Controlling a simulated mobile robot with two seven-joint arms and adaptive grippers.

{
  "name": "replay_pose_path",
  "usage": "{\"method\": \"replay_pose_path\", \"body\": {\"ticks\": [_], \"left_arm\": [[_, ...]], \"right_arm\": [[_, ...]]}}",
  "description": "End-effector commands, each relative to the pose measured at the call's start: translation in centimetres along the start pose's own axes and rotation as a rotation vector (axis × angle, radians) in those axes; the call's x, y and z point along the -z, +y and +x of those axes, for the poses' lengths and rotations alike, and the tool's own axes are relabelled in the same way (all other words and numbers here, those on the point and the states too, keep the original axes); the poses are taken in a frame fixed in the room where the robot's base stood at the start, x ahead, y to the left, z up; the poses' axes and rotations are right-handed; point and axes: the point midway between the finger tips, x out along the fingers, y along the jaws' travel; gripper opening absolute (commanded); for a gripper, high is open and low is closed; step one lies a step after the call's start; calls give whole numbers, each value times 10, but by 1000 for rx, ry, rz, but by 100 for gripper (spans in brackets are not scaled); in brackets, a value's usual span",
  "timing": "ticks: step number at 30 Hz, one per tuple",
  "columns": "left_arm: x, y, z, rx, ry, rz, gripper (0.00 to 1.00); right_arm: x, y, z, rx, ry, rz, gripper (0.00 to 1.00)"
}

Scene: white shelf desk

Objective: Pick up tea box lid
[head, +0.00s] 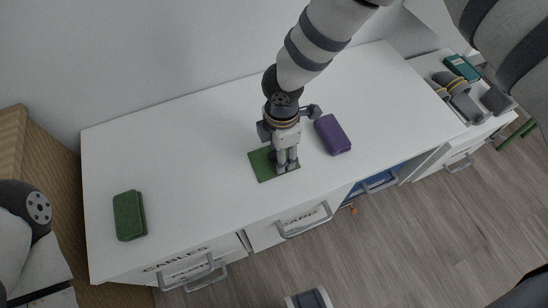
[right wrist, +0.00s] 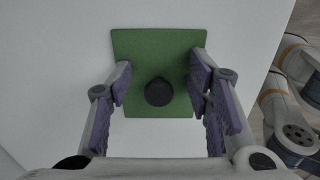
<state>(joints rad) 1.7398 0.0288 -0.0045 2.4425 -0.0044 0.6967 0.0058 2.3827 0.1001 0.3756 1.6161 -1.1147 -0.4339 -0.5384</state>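The tea box lid appears to be the flat green square (head: 261,172) on the white desk, partly hidden by my right gripper (head: 286,163). In the right wrist view the lid (right wrist: 150,48) has a round black knob (right wrist: 159,92) at its middle. My right gripper (right wrist: 160,84) is open, pointing down over the lid. Its purple-padded fingers stand apart on either side of the knob, with a gap on both sides. I cannot tell how high the fingertips are above the lid. My left gripper is not in view; only part of my left arm shows at the left edge.
A purple box (head: 332,135) lies close right of my right gripper. A dark green box (head: 129,215) lies at the desk's left end. A teal box (head: 462,68) and grey items sit on a surface at the right.

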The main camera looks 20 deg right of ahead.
Motion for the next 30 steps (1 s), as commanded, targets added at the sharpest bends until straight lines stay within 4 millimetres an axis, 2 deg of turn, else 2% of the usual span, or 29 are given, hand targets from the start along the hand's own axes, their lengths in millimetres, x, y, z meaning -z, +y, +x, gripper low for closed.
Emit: {"method": "replay_pose_path", "body": {"ticks": [1, 3, 4, 17, 20, 23, 29, 30], "left_arm": [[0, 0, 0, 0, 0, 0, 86], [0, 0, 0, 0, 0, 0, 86], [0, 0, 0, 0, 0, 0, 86], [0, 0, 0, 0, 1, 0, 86], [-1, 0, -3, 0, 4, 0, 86], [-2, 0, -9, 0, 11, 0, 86], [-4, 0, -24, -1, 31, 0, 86], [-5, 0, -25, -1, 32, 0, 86]], "right_arm": [[0, 0, 1, 1, 0, 0, 20], [0, -1, 2, 1, 0, 0, 4], [0, -1, 2, 1, 0, 0, 0], [-1, -2, -1, 6, -2, 0, 0], [-1, -1, -14, 3, -3, 0, 0], [2, -3, -38, 0, -2, -3, 0], [34, -37, -95, -4, -5, -7, 0], [43, -47, -100, -1, -5, -9, 0]]}}
